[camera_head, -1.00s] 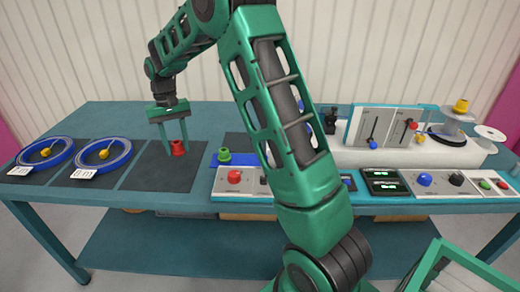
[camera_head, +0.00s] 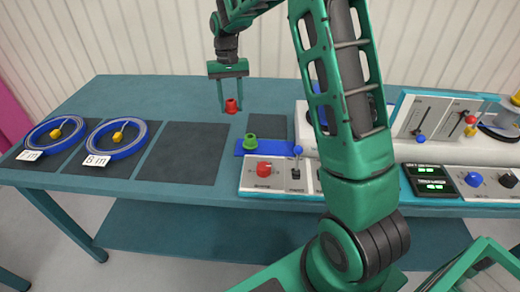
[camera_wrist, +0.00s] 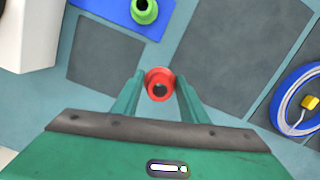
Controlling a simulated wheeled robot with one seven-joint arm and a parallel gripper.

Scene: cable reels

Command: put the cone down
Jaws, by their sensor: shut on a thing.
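A small red cone (camera_head: 232,105) is held between the two green fingers of my gripper (camera_head: 231,109), above the teal table and to the right of the large dark mat. In the wrist view the red cone (camera_wrist: 159,84) sits between the fingertips (camera_wrist: 158,92), with its round open end facing the camera. A similar green cone (camera_head: 250,142) stands on a blue plate (camera_head: 240,147) in front of the held one. The green cone also shows in the wrist view (camera_wrist: 144,10), at the top edge.
An empty dark mat (camera_head: 180,152) lies left of the blue plate, and a smaller dark mat (camera_head: 267,127) behind it. Two blue cable reels (camera_head: 56,133) (camera_head: 115,138) lie further left. A control panel (camera_head: 278,176) is in front; a white machine (camera_head: 440,150) stands right.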

